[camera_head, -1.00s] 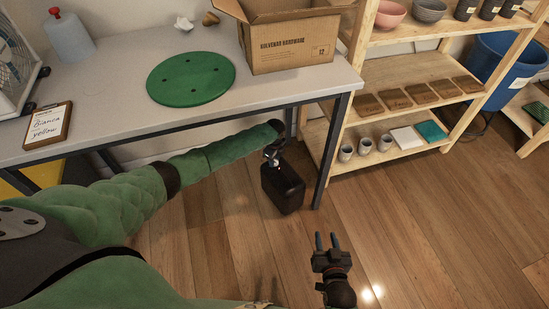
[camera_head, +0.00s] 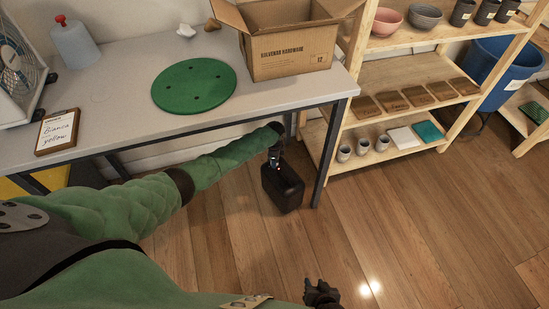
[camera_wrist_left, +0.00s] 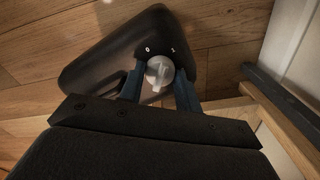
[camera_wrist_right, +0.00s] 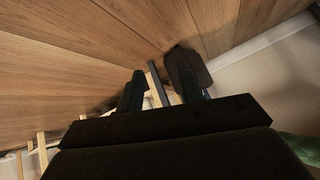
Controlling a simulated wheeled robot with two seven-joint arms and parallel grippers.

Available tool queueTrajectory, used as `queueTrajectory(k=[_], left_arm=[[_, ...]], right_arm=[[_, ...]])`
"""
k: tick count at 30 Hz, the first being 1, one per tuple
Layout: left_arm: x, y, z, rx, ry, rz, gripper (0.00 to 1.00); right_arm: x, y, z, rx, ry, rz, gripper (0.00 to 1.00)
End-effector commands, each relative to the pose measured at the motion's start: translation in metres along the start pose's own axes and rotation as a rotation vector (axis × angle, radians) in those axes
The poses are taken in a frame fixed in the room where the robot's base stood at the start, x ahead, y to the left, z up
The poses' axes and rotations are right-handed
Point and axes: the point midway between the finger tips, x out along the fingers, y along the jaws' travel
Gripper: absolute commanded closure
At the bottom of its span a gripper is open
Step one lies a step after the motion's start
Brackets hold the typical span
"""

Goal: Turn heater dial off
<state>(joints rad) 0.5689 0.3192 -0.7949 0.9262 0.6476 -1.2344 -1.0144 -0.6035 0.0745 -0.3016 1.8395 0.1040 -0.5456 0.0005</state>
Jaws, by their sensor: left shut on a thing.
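The heater (camera_head: 284,192) is a black box on the floor under the table's right end. In the left wrist view its top (camera_wrist_left: 112,55) carries a pale grey round dial (camera_wrist_left: 158,70) with a raised grip and two white marks beyond it. I cannot tell exactly which mark the grip points to. My left gripper (camera_head: 275,160) reaches down to the heater's top, its two fingers shut on the dial from both sides. My right gripper (camera_head: 321,292) is low in the head view, away from the heater; its fingers stand apart and empty in the right wrist view (camera_wrist_right: 160,85).
The grey table (camera_head: 110,100) stands over the heater, its dark leg (camera_head: 325,160) close to the right. A wooden shelf (camera_head: 395,150) with cups and tiles is further right. A cardboard box (camera_head: 290,50) and green disc (camera_head: 194,86) rest on the table. The floor (camera_head: 400,230) in front is clear.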

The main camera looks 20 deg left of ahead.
Motion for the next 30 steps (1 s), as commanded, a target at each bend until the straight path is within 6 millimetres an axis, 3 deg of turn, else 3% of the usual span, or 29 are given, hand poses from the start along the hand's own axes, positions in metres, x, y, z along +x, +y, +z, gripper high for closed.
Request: queueTrajectory(k=[9,22,25,30], left_arm=[[-0.003,0.001,-0.002,-0.3,0.002,0.002,0.89],[-0.002,0.001,-0.001,-0.666,0.001,0.002,0.89],[-0.002,0.001,-0.001,-0.726,0.002,0.002,0.89],[-0.001,0.001,-0.001,-0.802,0.001,0.002,0.89]], right_arm=[[-0.021,-0.008,-0.019,-0.001,-0.001,-0.003,0.64],[-0.038,-0.012,-0.03,-0.003,-0.013,-0.004,0.64],[-0.048,-0.013,-0.049,-0.004,-0.022,-0.005,0.64],[-0.059,-0.017,-0.06,-0.004,-0.039,-0.01,0.64]])
